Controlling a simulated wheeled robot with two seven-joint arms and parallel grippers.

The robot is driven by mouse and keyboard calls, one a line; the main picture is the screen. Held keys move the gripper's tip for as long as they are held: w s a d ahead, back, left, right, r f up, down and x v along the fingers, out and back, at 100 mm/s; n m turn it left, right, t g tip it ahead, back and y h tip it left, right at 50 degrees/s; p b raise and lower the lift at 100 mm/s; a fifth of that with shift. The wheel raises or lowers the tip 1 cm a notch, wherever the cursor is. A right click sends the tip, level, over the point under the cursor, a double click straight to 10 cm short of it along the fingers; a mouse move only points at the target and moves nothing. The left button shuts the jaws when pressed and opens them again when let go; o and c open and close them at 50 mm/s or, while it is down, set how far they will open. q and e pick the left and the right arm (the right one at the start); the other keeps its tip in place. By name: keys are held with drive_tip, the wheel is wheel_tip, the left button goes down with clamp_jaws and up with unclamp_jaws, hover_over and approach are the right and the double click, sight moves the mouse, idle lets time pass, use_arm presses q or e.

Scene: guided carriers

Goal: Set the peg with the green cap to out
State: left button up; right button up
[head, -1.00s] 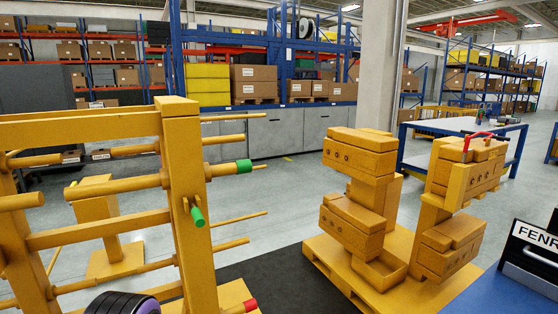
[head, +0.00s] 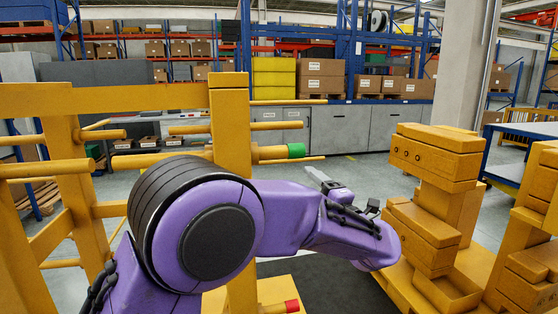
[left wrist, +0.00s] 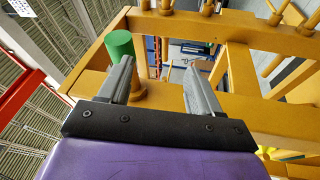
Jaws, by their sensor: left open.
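A peg with a green cap (head: 296,150) sticks out to the right from the yellow rack's post (head: 230,115) in the head view. A green cap (left wrist: 120,43) also shows in the left wrist view, beside the left finger; I cannot tell whether it is the same one. A yellow collar (left wrist: 140,93) on the rack shows between the fingers. My left gripper (left wrist: 160,64) is open, with nothing held. In the head view its grey finger tip (head: 318,174) shows right of the post, below the green cap. My purple left arm hides the post's middle. My right gripper is not seen.
A red-capped peg (head: 291,306) is low on the rack. Other bare yellow pegs (head: 285,126) stick out around the post. Yellow block stacks (head: 435,155) stand on a pallet to the right. Shelving is far behind, across open floor.

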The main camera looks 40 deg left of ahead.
sight(286, 154)
use_arm(q)
wheel_tip(286, 154, up, 6)
drive_tip(key=s+n+g, duration=0.2)
drive_tip(key=s+n, duration=0.1)
drive_tip(key=n, duration=0.1)
drive_tip(key=p+x, duration=0.1)
drive_tip(key=x, duration=0.4)
drive_tip(key=p+x, duration=0.2)
drive_tip(key=x, duration=0.2)
drive_tip(key=shift+w+a+r, duration=0.1)
drive_tip(key=shift+w+a, duration=0.15)
drive_tip(key=shift+w, duration=0.1)
drive_tip(key=shift+w+a, duration=0.2)
drive_tip(key=shift+a, duration=0.15)
clamp_jaws()
drive_tip(key=shift+w+d+y, duration=0.1)
drive_tip(key=shift+y, duration=0.2)
